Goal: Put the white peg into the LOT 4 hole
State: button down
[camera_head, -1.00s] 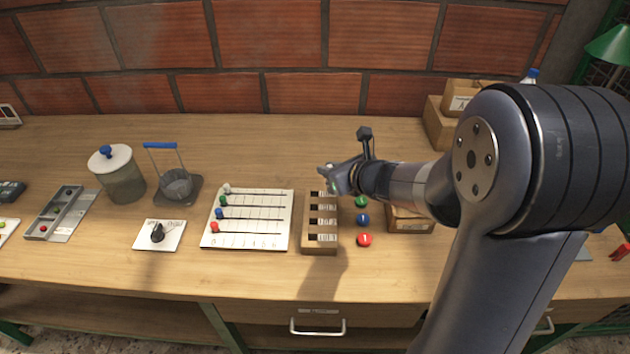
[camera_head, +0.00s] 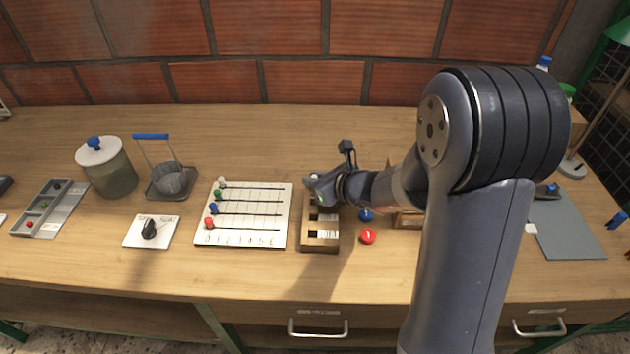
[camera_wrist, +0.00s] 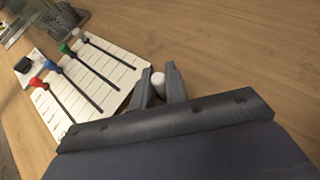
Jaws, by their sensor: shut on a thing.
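My gripper (camera_head: 311,184) is over the far end of a wooden block (camera_head: 320,246) with a row of dark holes and white labels. The gripper is shut on the white peg (camera_wrist: 158,78), whose round white top shows between the two fingertips in the wrist view. My gripper and wrist hide the block's far holes in the head view. The label writing is too small to read, so I cannot tell which hole is LOT 4. Whether the peg's lower end touches the block is hidden.
A white slider board (camera_head: 243,238) with coloured knobs lies just left of the block. A dial plate (camera_head: 151,232), jar (camera_head: 108,170) and basket (camera_head: 171,181) stand farther left. The table behind is clear.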

jog(key=shift+f+b, duration=0.2)
jog(key=shift+b, duration=0.1)
jog(key=c, duration=1.4)
grip_release()
jog(key=shift+r, duration=0.1)
jog(key=shift+c, duration=0.2)
jog(key=shift+r, duration=0.15)
jog(key=shift+s+d+r+p, duration=0.1)
jog(key=shift+d+r+p, duration=0.1)
jog(key=shift+p, duration=0.15)
jog(key=p+v, duration=0.1)
jog(key=v, duration=1)
jog(key=shift+s+p, duration=0.2)
jog(key=shift+p, duration=0.1)
